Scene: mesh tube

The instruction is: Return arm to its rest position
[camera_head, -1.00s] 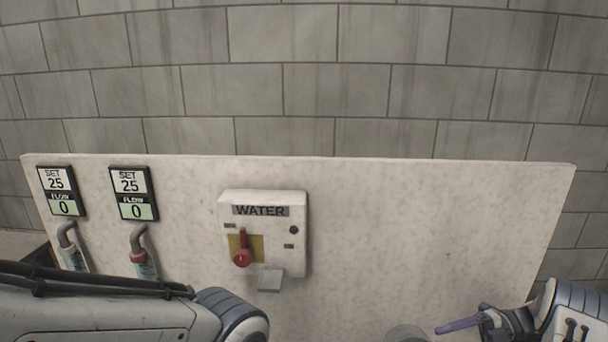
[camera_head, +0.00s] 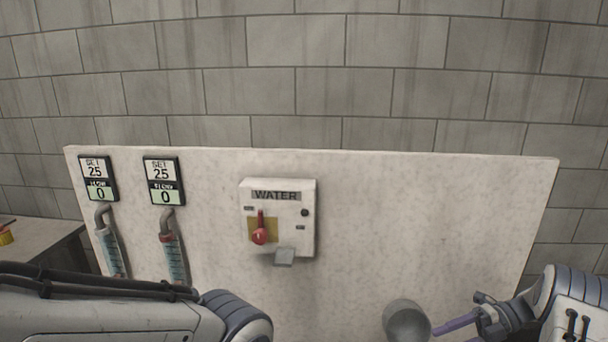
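My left arm (camera_head: 120,315) enters from the left along the bottom edge, bent at a rounded grey joint; its gripper is out of frame. My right arm (camera_head: 570,310) is at the lower right, and its dark wrist end (camera_head: 492,318) points left. A slim purple piece (camera_head: 456,323) extends left from that wrist end. I cannot tell whether it is a finger or a held thing. A grey round, cup-like thing (camera_head: 407,321) is just left of its tip, cut by the bottom edge; whether they touch is unclear.
A pale panel (camera_head: 390,220) stands before a grey block wall (camera_head: 350,95). It carries a WATER box (camera_head: 305,232) with a red lever (camera_head: 259,235), and two displays reading 25 and 0 above tubes (camera_head: 172,258). A table (camera_head: 38,238) is at the left.

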